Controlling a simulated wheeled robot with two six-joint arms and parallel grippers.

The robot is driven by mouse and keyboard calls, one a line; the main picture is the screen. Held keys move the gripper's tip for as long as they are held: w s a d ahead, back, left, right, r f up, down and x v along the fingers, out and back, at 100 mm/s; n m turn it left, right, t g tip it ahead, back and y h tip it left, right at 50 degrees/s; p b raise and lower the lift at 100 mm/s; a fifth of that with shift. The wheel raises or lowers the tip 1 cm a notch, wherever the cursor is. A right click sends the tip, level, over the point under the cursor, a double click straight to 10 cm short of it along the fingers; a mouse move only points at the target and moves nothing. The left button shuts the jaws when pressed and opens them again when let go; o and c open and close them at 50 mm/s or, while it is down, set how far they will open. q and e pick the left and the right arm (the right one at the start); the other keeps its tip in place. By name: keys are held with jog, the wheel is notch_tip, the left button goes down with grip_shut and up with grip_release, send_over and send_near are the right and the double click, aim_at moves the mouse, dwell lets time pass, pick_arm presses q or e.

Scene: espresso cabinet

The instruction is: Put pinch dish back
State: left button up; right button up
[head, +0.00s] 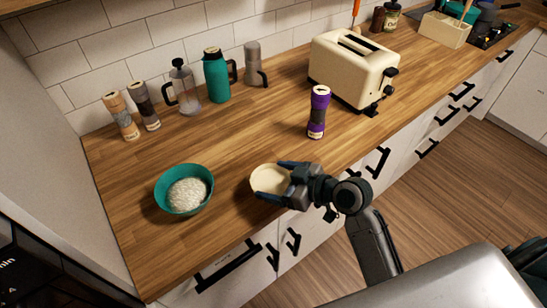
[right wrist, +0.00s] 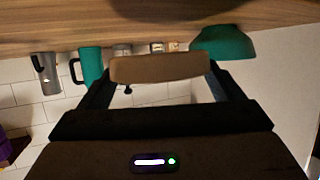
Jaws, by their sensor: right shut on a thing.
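The pinch dish (head: 264,179) is a small, shallow, cream-coloured dish over the front part of the wooden counter in the head view. My right gripper (head: 277,180) is shut on it, with one finger on each side. In the right wrist view the dish (right wrist: 160,67) shows edge-on as a brownish band between the two fingertips (right wrist: 160,75). I cannot tell whether it touches the counter or is held just above it. My left gripper is not in view.
A teal bowl of white grains (head: 186,190) stands left of the dish. A purple grinder (head: 318,112) and a cream toaster (head: 352,68) stand behind and right. Counter between is clear.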

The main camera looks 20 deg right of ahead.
jog(key=p, duration=0.3)
send_over(274, 161)
jog(key=s, duration=0.3)
jog(key=shift+w+a+f, duration=0.15)
jog(key=shift+a+f, duration=0.15)
jog(key=shift+a, duration=0.1)
jog(key=shift+w+f, duration=0.15)
notch_tip(274, 161, down, 3)
jog(key=shift+r+p, duration=0.1)
jog(key=shift+p, duration=0.65)
jog(key=shift+f, duration=0.35)
jog(key=o, duration=0.9)
jog(key=shift+d, duration=0.1)
